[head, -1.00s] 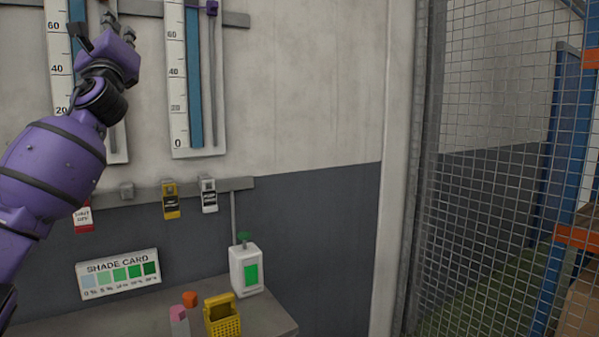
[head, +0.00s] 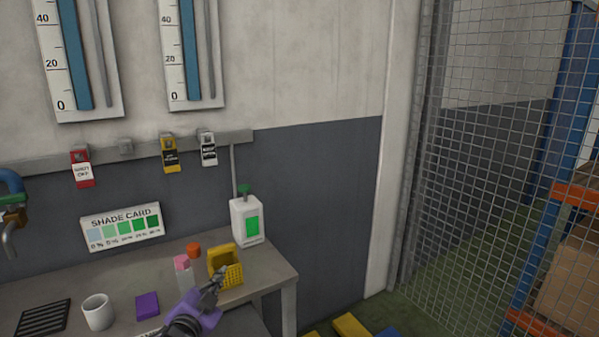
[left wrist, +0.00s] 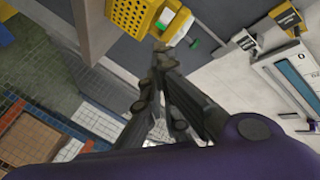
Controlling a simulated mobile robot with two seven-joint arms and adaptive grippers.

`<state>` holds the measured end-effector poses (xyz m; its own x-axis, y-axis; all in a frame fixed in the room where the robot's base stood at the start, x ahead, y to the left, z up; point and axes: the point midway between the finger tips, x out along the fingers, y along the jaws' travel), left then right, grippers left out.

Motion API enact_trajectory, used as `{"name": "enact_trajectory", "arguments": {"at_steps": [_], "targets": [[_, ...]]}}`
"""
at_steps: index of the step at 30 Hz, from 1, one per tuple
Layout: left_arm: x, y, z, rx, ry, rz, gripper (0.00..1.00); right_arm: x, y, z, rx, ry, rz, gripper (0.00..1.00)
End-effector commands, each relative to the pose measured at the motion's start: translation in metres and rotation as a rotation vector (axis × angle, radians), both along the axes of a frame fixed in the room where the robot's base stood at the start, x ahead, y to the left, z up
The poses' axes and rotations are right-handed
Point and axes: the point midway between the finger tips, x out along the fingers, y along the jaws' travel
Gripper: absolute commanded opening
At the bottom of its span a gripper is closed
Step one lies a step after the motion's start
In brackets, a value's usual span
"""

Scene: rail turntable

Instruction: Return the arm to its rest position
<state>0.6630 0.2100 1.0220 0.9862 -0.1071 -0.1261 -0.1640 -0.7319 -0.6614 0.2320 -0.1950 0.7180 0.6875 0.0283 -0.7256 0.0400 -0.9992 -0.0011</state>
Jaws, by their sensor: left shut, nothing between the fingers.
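In the left wrist view the gripper (left wrist: 160,58) points toward the wall, with the yellow basket (left wrist: 128,22) beyond the fingertips at upper left. My purple wrist (head: 196,312) runs off the bottom of the head view. My right gripper is in neither view.
The grey bench (head: 262,272) carries a white mug (head: 97,312), a purple block (head: 147,304), a pink-capped bottle (head: 183,273) and a white jug (head: 246,222). A shade card (head: 121,228) stands behind. A mesh fence (head: 470,190) closes off the right side.

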Motion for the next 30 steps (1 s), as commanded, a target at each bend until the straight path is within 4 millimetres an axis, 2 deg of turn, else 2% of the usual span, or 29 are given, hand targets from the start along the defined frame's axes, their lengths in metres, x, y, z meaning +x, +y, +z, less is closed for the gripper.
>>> {"name": "enact_trajectory", "arguments": {"at_steps": [1, 3, 5, 6, 8, 9, 11, 15, 18, 21, 24, 30], "targets": [[-0.028, -0.004, -0.036, -0.082, 0.062, 0.007, 0.00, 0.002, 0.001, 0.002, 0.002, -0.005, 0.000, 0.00], [-0.063, -0.010, -0.076, -0.191, 0.137, 0.025, 0.00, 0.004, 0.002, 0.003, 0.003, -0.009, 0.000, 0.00], [-0.096, -0.015, -0.108, -0.280, 0.200, 0.046, 0.00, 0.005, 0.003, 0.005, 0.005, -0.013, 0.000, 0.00], [-0.119, -0.017, -0.129, -0.333, 0.242, 0.064, 0.00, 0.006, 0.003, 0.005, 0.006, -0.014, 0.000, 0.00], [-0.155, -0.020, -0.157, -0.408, 0.304, 0.095, 0.00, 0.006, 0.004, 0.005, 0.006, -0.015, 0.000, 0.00], [-0.180, -0.022, -0.175, -0.452, 0.344, 0.119, 0.00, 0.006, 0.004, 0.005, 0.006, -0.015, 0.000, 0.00], [-0.219, -0.024, -0.200, -0.508, 0.403, 0.157, 0.00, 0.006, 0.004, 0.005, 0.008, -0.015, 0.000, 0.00], [-0.309, -0.025, -0.249, -0.592, 0.531, 0.256, 0.00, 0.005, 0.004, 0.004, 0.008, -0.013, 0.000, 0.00], [-0.362, -0.024, -0.274, -0.617, 0.605, 0.321, 0.00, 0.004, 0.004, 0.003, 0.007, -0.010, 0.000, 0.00], [-0.400, -0.022, -0.290, -0.627, 0.658, 0.365, 0.00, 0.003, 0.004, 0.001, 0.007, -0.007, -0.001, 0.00], [-0.421, -0.020, -0.299, -0.627, 0.687, 0.389, 0.00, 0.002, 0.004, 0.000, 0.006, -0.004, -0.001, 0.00], [-0.429, -0.018, -0.302, -0.624, 0.698, 0.397, 0.00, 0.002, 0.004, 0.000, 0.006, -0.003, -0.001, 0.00]]}}
